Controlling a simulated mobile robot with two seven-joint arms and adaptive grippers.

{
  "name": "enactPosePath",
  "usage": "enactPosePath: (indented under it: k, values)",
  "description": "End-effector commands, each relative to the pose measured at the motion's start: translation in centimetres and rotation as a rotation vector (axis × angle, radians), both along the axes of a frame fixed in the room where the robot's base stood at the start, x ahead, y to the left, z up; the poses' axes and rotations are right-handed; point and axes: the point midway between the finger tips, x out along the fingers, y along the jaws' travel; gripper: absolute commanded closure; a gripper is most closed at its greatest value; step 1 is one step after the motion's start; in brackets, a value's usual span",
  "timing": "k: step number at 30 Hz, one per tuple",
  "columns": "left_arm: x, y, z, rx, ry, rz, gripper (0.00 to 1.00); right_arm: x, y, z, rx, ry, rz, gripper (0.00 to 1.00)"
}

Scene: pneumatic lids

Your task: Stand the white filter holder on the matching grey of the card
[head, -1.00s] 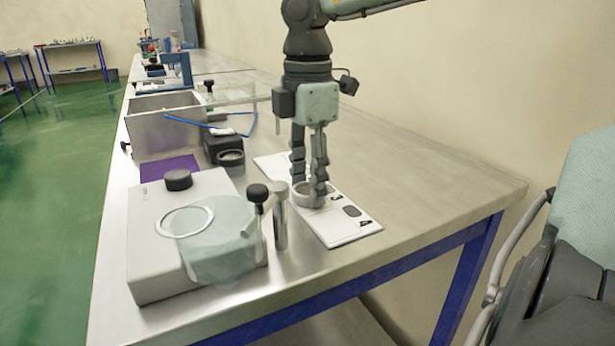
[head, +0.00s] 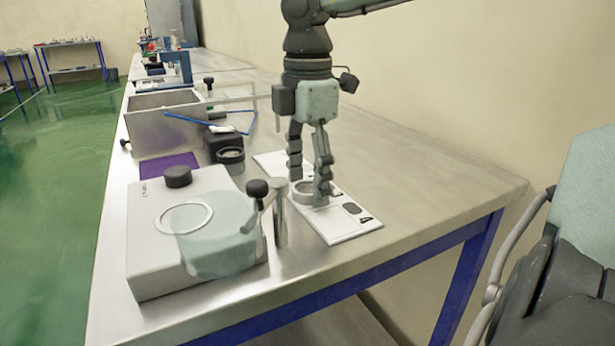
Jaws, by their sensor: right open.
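The white filter holder (head: 301,196) is a short, pale ring. It stands on the card (head: 352,228), a white strip with grey patches and black marks lying on the bench. My right gripper (head: 308,188) points straight down over the card. Its fingers are spread, one on each side of the ring, with the tips low near the card. The near finger covers part of the ring, and the patch under the ring is hidden. A dark grey patch (head: 354,209) shows bare near the card's front end. My left gripper is not in view.
A pale box (head: 145,250) with a black knob, a flat ring and a see-through rounded piece stands to the left. A black block (head: 222,142) sits behind. The bench is clear right of the card.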

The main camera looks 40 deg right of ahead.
Motion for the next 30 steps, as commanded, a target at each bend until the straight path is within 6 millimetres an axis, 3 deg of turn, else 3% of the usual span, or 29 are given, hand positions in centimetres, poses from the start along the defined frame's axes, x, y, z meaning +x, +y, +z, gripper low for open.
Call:
enactPosePath:
  k: [5, 18, 24, 30]
  values:
    - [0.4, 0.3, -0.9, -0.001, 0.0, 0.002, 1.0, 0.1, -0.1, 1.6, -0.003, -0.005, -0.002, 0.36]
    - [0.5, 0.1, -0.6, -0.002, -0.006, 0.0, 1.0, 0.0, 0.0, 10.6, -0.003, -0.001, -0.001, 0.36]
    - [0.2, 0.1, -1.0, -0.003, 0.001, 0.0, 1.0, 0.0, 0.0, 12.1, -0.001, 0.0, 0.0, 0.36]
    - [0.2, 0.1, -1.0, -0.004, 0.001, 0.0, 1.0, -0.1, 0.0, 12.3, 0.0, 0.0, 0.0, 0.36]
